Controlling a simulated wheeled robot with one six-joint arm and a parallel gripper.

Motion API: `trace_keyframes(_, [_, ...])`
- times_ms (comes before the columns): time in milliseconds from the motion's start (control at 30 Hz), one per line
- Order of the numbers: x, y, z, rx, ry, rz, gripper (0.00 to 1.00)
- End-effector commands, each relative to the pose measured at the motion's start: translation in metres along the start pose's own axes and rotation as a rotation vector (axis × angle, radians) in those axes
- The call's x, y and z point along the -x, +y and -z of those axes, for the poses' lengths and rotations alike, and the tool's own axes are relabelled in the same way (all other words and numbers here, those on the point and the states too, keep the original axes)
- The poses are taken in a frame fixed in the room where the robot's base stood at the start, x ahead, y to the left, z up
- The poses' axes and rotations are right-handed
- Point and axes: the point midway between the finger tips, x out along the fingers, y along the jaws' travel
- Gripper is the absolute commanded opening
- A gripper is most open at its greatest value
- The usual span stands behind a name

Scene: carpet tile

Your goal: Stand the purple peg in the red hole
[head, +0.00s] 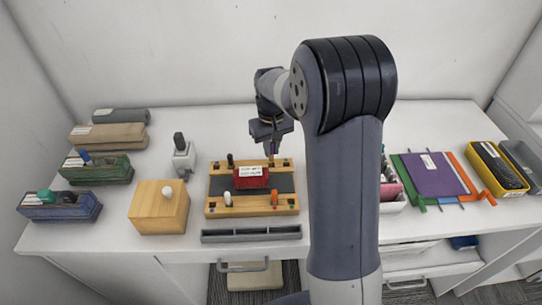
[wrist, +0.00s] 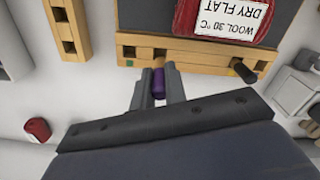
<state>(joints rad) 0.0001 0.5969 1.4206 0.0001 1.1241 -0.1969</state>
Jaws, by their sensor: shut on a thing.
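My gripper (head: 271,140) is over the back right part of the wooden frame (head: 250,208). In the wrist view my gripper (wrist: 158,88) is shut on the purple peg (wrist: 158,84), which sits between the fingertips at the edge of the wooden rail (wrist: 200,57). A small purple bit of the peg (head: 271,155) shows below the gripper in the head view. I cannot tell whether the peg's end is in a hole or above the rail. I cannot make out a red hole in either view.
A red labelled bundle (head: 252,182) lies on the frame. Black (head: 230,159), white (head: 227,198) and orange (head: 274,198) pegs stand around it. A wooden block (head: 158,210) is left, a grey tray (head: 250,234) in front.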

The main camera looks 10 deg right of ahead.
Motion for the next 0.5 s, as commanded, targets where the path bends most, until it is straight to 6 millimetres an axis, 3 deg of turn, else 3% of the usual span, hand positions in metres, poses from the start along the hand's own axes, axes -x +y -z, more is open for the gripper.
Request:
trace_keyframes(300, [-0.038,0.000,-0.001,0.000,-0.003,0.001,0.00])
trace_keyframes(500, [-0.041,0.000,0.000,0.000,0.001,0.000,0.00])
